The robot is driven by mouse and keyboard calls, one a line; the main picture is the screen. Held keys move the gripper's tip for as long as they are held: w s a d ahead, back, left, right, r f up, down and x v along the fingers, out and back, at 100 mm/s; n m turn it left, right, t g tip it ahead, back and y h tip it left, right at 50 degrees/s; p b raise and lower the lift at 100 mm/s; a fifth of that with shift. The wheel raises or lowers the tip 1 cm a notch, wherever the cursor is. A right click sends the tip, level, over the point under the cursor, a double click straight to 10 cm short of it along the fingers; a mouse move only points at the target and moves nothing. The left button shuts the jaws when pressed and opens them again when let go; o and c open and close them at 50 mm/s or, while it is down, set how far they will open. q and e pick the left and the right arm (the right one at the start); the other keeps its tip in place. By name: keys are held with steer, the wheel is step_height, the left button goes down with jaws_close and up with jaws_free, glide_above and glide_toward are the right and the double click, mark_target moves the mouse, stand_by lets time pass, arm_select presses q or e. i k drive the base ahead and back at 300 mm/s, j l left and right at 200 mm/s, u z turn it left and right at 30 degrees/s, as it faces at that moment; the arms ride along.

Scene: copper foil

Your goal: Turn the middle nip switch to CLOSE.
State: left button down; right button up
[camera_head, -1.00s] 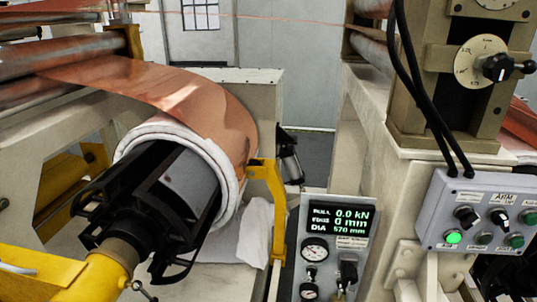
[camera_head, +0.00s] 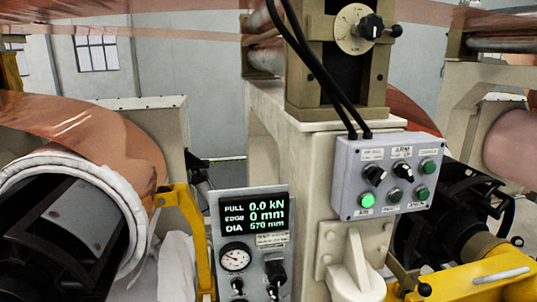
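A grey control box (camera_head: 347,190) is fixed to the cream machine post, right of centre in the head view. Its upper row holds a black rotary switch (camera_head: 374,175) at left, another black rotary switch in the middle (camera_head: 402,171) and a green button (camera_head: 428,167) at right. A lit green lamp (camera_head: 367,201) is at lower left, with a dark button (camera_head: 394,195) and a green button (camera_head: 422,192) beside it. The labels above the switches are too small to read, so I cannot tell the middle switch's setting. Neither of my grippers shows.
A panel with a display (camera_head: 254,214) reading PULL 0.0 kN, EDGE 0 mm and DIA 670 mm stands below left of the box. A copper roll (camera_head: 90,135) is at left. A yellow arm (camera_head: 470,282) is at lower right. Two black cables (camera_head: 305,55) hang down to the box.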

mark_target(375, 175)
steer(key=i+l+u, duration=0.1)
steer(key=l+u, duration=0.35)
steer(key=l, duration=1)
steer(key=k+l+u, duration=0.1)
steer(key=l+u, duration=0.3)
steer(key=l, duration=1)
